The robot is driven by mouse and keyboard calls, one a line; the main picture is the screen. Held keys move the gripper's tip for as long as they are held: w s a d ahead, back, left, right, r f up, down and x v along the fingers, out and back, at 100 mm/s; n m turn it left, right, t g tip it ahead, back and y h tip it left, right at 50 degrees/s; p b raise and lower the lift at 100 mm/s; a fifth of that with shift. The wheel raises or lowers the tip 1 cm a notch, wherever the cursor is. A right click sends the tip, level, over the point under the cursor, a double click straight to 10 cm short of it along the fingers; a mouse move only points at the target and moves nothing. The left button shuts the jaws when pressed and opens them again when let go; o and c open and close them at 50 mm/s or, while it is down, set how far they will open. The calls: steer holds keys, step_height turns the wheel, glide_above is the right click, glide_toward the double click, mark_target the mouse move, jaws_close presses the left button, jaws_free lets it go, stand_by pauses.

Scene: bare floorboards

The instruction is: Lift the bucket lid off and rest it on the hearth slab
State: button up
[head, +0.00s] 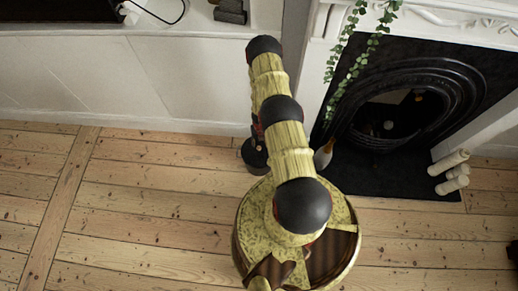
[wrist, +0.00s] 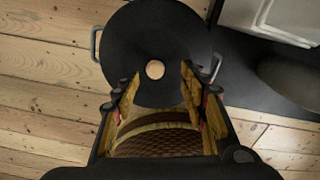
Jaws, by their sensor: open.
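The bucket (head: 256,158) is dark and stands on the floorboards by the wall, left of the fireplace, mostly hidden behind my arm in the head view. In the wrist view its round black lid (wrist: 150,30) fills the upper middle, with a pale wooden knob (wrist: 155,69) at its centre and metal handles at both sides. The lid is on the bucket. My gripper (wrist: 160,84) is open and empty, its fingertips on either side of the knob in the picture; the height gap is unclear. The black hearth slab (head: 390,178) lies before the fireplace; its edge shows in the wrist view (wrist: 240,72).
A bottle-shaped vase (head: 323,155) stands at the slab's left end, near the bucket. Pale rolls or logs (head: 452,172) are stacked at its right end. Green vines (head: 352,68) hang over the fireplace. The slab's middle is clear, and the floor on the left is open.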

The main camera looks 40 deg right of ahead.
mark_target(259, 147)
steer(key=f+b, duration=0.3)
steer(key=shift+w+a+f+b, duration=0.1)
steer(key=shift+w+a+b, duration=0.05)
steer(key=shift+a+b, duration=0.2)
steer(key=shift+f+b, duration=0.5)
steer(key=shift+f, duration=0.4)
steer(key=shift+c, duration=0.6)
jaws_close()
